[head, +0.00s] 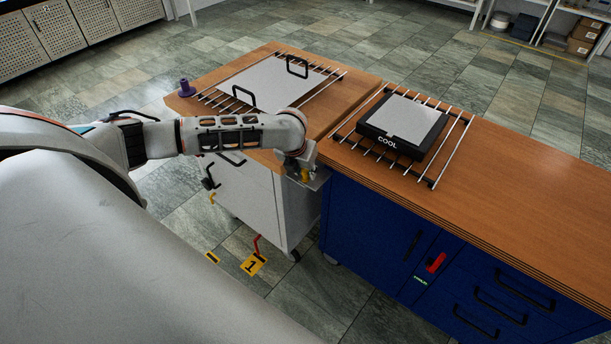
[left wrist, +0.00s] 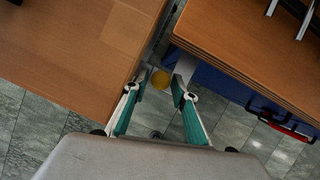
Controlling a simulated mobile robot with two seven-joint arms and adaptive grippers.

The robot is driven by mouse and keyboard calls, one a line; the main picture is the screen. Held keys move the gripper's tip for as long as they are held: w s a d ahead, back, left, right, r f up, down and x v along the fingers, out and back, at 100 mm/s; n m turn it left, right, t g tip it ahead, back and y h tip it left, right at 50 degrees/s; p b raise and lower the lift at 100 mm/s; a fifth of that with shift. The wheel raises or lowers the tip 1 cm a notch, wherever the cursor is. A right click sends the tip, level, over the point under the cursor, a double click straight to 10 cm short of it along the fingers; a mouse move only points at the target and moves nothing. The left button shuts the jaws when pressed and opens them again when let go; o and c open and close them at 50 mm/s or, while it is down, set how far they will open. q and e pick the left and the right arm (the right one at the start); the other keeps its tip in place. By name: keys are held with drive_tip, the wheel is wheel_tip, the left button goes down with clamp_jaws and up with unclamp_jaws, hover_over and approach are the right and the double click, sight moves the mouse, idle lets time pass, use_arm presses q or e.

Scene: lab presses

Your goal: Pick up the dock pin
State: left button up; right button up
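The shaft below the knob is hidden. My right gripper is in neither view.
The white cart (head: 245,192) has a wooden top with a grey plate (head: 275,82) on rails and a purple knob (head: 186,88). The blue bench (head: 375,220) carries a black COOL block (head: 392,138) on a rail rack. A yellow floor marker (head: 253,264) lies below.

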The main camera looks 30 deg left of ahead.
use_arm(q)
clamp_jaws()
drive_tip(key=shift+r, duration=0.2)
